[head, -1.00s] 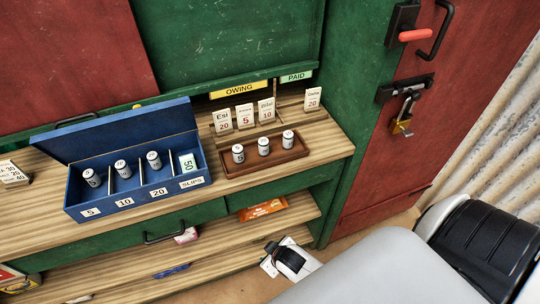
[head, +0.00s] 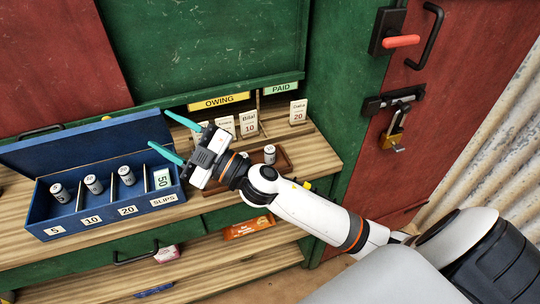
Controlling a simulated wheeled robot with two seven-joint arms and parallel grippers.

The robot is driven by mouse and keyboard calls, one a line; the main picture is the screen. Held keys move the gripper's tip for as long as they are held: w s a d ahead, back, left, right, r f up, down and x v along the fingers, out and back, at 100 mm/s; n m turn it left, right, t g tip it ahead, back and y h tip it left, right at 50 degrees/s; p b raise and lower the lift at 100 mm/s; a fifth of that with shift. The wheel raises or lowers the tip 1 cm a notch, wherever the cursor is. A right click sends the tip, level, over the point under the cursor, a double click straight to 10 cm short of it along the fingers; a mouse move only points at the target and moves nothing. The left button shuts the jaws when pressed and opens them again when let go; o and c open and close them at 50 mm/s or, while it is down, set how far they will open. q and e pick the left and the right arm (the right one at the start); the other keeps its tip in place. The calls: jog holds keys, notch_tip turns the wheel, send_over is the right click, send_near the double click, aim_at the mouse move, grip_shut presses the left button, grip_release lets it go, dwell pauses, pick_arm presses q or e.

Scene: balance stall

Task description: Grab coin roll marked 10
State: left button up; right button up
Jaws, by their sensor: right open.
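A white coin roll (head: 93,184) stands in the compartment labelled 10 of the open blue box (head: 95,232); its own mark is too small to read surely. Similar rolls stand in the 5 compartment (head: 60,192) and the 20 compartment (head: 126,175). Another roll (head: 269,154) stands in the brown tray (head: 286,163); the rest of the tray is hidden behind my right gripper. My right gripper (head: 161,131) is open and empty, its teal fingers pointing left above the box's right end, apart from the rolls. My left gripper is out of view.
The box's raised lid (head: 90,140) stands behind the compartments. A green 50 slip (head: 162,179) is in the SLIPS compartment. Name cards, including the Bilal card (head: 249,124), stand behind the tray under the OWING sign (head: 218,101). Thin dividers separate the rolls.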

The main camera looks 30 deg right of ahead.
jog(key=a+r+n+g+y, duration=0.1)
jog(key=a+n+g+y, duration=0.35)
jog(key=n+g, duration=0.2)
jog(key=n+g+h, duration=0.5)
jog(key=g+h, duration=0.7)
jog(key=h, duration=0.6)
send_near(270, 148)
jog(key=shift+s+d+y, duration=0.15)
jog(key=shift+s+y, duration=0.1)
jog(key=shift+s, duration=0.2)
jog(key=shift+s+d+f, duration=0.1)
jog(key=shift+d+f, duration=0.2)
jog(key=shift+f, duration=0.05)
notch_tip(270, 148, down, 6)
jog(key=shift+r+p, duration=0.1)
jog(key=shift+p, duration=0.5)
jog(key=shift+w+a+f+p, duration=0.15)
jog(key=shift+f+p, duration=0.1)
jog(key=shift+f, duration=0.65)
jog(key=shift+w+a+f+p, duration=0.15)
jog(key=shift+f+p, duration=0.15)
jog(key=shift+f, duration=0.6)
jog(key=shift+w+f+p, duration=0.1)
jog(key=shift+f+p, duration=0.15)
jog(key=shift+f, duration=0.65)
grip_shut()
